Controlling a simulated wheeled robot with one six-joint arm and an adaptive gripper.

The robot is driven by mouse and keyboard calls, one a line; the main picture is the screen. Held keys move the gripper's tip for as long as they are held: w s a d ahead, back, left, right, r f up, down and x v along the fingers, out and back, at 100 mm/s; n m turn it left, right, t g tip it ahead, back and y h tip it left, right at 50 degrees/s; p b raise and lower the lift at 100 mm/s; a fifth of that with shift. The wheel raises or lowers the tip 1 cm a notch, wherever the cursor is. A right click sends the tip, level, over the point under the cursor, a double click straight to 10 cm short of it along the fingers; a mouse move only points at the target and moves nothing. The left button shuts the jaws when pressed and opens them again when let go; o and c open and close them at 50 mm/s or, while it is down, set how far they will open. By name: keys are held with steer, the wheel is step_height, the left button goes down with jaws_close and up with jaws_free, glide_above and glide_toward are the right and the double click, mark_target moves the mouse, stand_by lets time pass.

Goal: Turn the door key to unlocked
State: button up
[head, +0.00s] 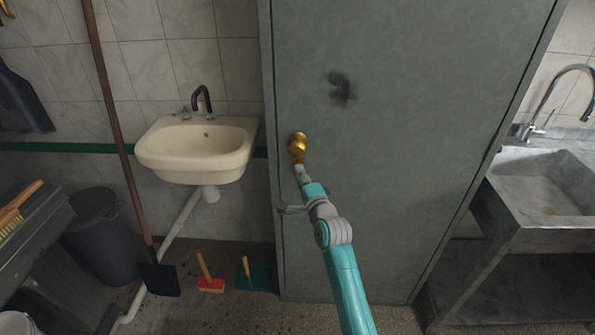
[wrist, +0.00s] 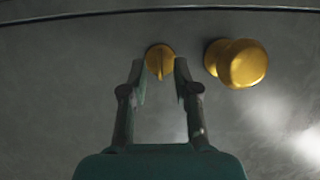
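The grey door (head: 400,130) stands shut in the middle of the head view. A round brass knob (head: 297,143) sits near its left edge; it also shows in the wrist view (wrist: 240,62). The brass key (wrist: 160,62), a round plate with a raised tab, is left of the knob in the wrist view; in the head view I cannot make it out behind my gripper (head: 301,172). In the wrist view my gripper (wrist: 160,75) is open, with its fingertips on either side of the key and visible gaps. I cannot tell whether either finger touches it.
A cream washbasin (head: 197,150) hangs on the tiled wall left of the door. A stone sink (head: 545,185) stands to the right. A red brush (head: 209,284), a green dustpan (head: 255,275) and a long-handled shovel (head: 160,279) are on the floor at left.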

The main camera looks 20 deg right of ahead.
steer(key=shift+w+a, duration=0.15)
steer(key=shift+w, duration=1.4)
jaws_close()
